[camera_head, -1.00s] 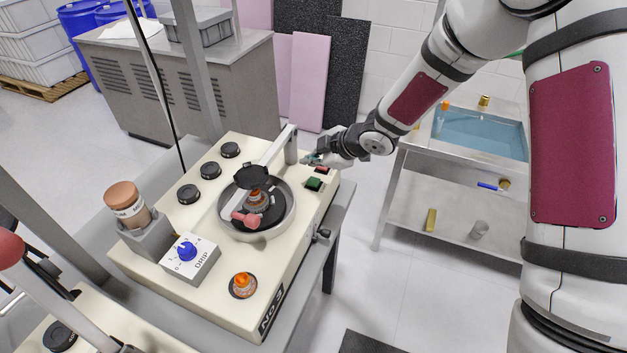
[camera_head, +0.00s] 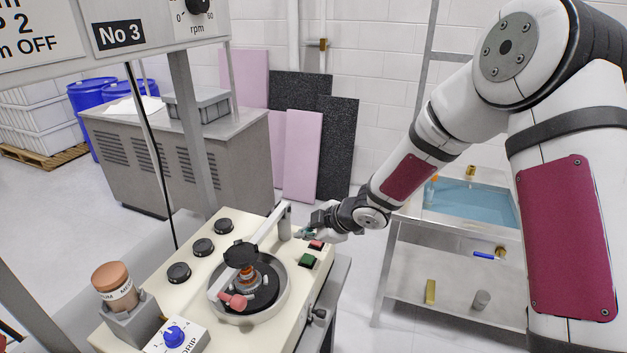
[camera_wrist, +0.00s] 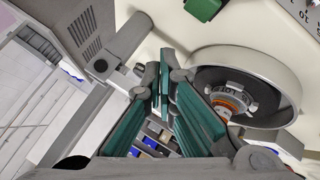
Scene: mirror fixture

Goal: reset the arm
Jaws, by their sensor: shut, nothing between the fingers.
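My arm reaches in from the right in the head view. My gripper (camera_head: 305,234) is at the far right corner of the cream polishing machine (camera_head: 222,268), beside the post of its swing arm (camera_head: 284,220). In the wrist view, the green-padded fingers of my gripper (camera_wrist: 163,88) are together with nothing held. The machine's round bowl (camera_wrist: 285,82) is to the right of the fingers there. Whether the fingers touch the machine cannot be told.
Red (camera_head: 316,245) and green (camera_head: 307,261) buttons sit close below my gripper. A brown-capped bottle (camera_head: 113,285) stands in a holder at the machine's left. A sink stand (camera_head: 412,217) is behind my arm. A sign panel (camera_head: 50,45) hangs at upper left.

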